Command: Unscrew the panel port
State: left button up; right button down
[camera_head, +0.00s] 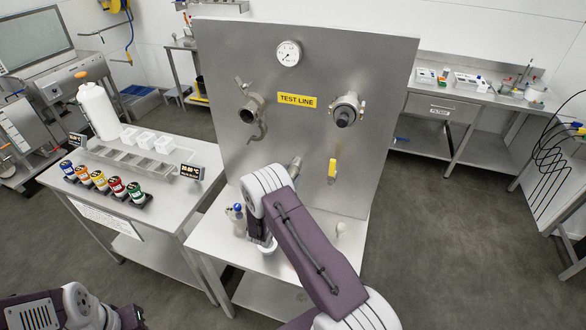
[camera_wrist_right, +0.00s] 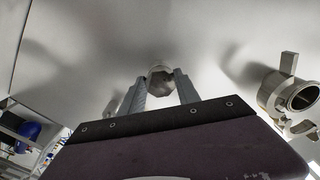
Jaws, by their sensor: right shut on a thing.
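The upright grey steel panel (camera_head: 315,65) stands on a table. A metal port stub (camera_head: 296,164) low on the panel shows just above my right arm. My right gripper's fingers are hidden behind its arm in the head view. In the right wrist view, my right gripper (camera_wrist_right: 160,80) is shut on a small pale metal port piece (camera_wrist_right: 160,70) against a grey surface, one finger on each side. I cannot tell whether the piece is loose from it. A clamped open port (camera_wrist_right: 292,94) is at the right there. My left gripper is not in view.
The panel also carries a clamped left port (camera_head: 249,113), a right port (camera_head: 345,110), a gauge (camera_head: 288,53) and a yellow-handled valve (camera_head: 332,170). A blue-capped bottle (camera_head: 237,213) is close to my right arm. A side table (camera_head: 170,209) holds colored jars (camera_head: 117,187).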

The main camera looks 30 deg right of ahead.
jog(key=c, duration=1.1)
grip_release()
